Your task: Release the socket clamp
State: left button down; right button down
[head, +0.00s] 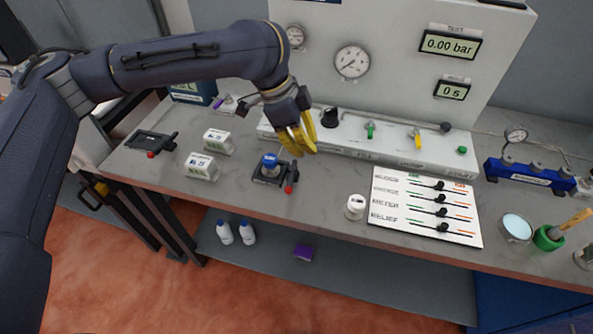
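A black socket base (268,182) sits on the bench with a blue-topped part (270,161) standing upright in it. A clamp lever with a red knob (289,189) is at its right front corner. Whether the clamp grips the part is too small to tell. My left gripper (306,152), with yellow fingers, hangs above and to the right of the blue-topped part, apart from it. Its fingers look spread with nothing between them. A second black fixture with a red knob (151,154) lies at the left of the bench. My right gripper is not in view.
Two white boxes (203,166) (218,141) stand left of the socket. A white capped jar (355,207) and a slider panel (425,206) are to the right. The test console (395,75) rises behind, with green and yellow valves.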

aim_at(292, 175)
pick_arm(q)
jog(key=x, duration=0.3)
jog(key=s+x, duration=0.1)
jog(key=x, duration=0.6)
jog(key=shift+s+a+f, duration=0.1)
jog(key=shift+s+f, duration=0.25)
jog(key=shift+f, duration=0.15)
jog(key=a, duration=0.2)
jog(key=shift+w+a+f, duration=0.1)
jog(key=shift+a+f, duration=0.25)
jog(key=shift+f, duration=0.05)
jog(key=shift+a+f, duration=0.1)
jog(key=shift+a, duration=0.5)
jog(key=shift+a+f, duration=0.1)
jog(key=shift+a, duration=0.75)
